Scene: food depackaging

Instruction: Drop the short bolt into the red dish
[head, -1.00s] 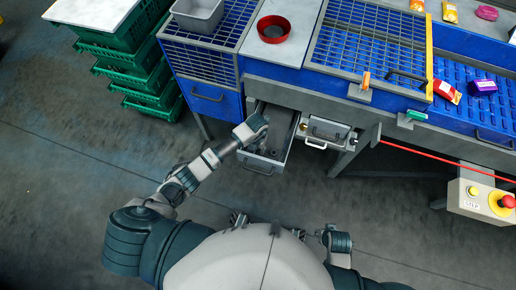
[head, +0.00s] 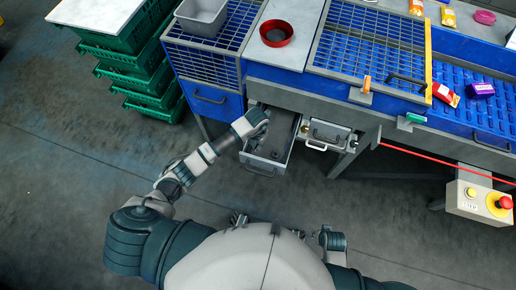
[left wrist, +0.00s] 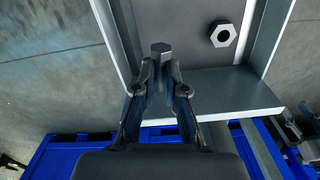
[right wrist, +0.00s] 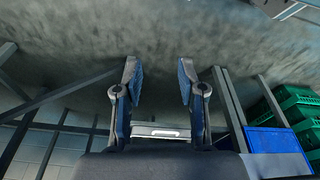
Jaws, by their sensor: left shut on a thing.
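My left gripper (left wrist: 161,80) is shut on a grey bolt, whose hex head (left wrist: 161,48) stands out beyond the fingertips. How long its shank is cannot be seen between the fingers. In the head view the left gripper (head: 262,140) is over the open grey drawer (head: 281,158). A second hex piece (left wrist: 222,34) with a dark round middle lies in that drawer, apart from the gripper. The red dish (head: 276,31) stands on the light worktop up and to the right of the left gripper. My right gripper (right wrist: 159,85) is open and empty.
A grey bin (head: 202,15) stands on the blue grid left of the dish. A smaller open drawer (head: 326,136) is right of the grey drawer. Green crates (head: 140,75) are stacked at left. The worktop around the dish is clear.

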